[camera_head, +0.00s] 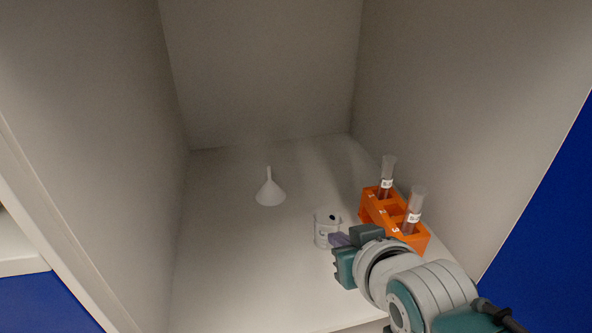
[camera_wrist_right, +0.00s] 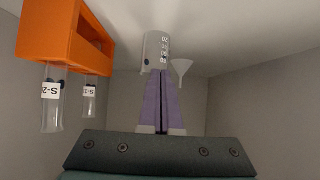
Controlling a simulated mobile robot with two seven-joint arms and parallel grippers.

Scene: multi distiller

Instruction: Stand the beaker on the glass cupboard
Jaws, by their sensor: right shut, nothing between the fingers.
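The beaker (camera_head: 322,236) is a small clear-white cup with printed markings. It stands upright on the cupboard's white floor (camera_head: 225,270), left of the orange rack. My right gripper (camera_head: 334,239) is at the beaker's near right side, with its purple fingers shut and nothing between them. In the right wrist view the beaker (camera_wrist_right: 156,50) is just beyond the fingertips (camera_wrist_right: 160,74); I cannot tell whether they touch it. My left gripper is not in view.
An orange rack (camera_head: 379,212) with two labelled tubes stands right of the beaker, close to my right wrist. A white funnel (camera_head: 270,192) stands further back on the left.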

